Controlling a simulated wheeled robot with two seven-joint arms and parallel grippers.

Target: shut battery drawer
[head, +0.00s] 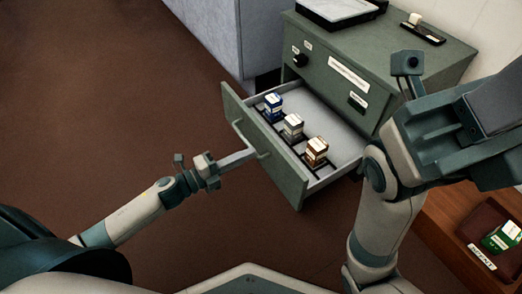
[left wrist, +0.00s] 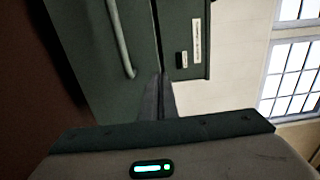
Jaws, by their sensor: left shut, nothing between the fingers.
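The green drawer (head: 289,184) stands pulled out of the green cabinet (head: 400,72). In it stand a blue-and-white battery pack (head: 273,105), a grey one (head: 293,125) and a brown one (head: 316,151). A bar handle (head: 245,138) is on the drawer front; it also shows in the left wrist view (left wrist: 121,40). My left gripper (head: 253,153) is shut and empty, its tips at the drawer front by the handle's lower end. In the left wrist view its fingers (left wrist: 158,88) reach toward the front; contact is unclear.
A wooden surface at the lower right holds a brown tray (head: 488,218) with a green pack (head: 503,237). A dark holder (head: 422,33) and a flat tray (head: 338,9) lie on the cabinet top. The brown floor left of the drawer is clear.

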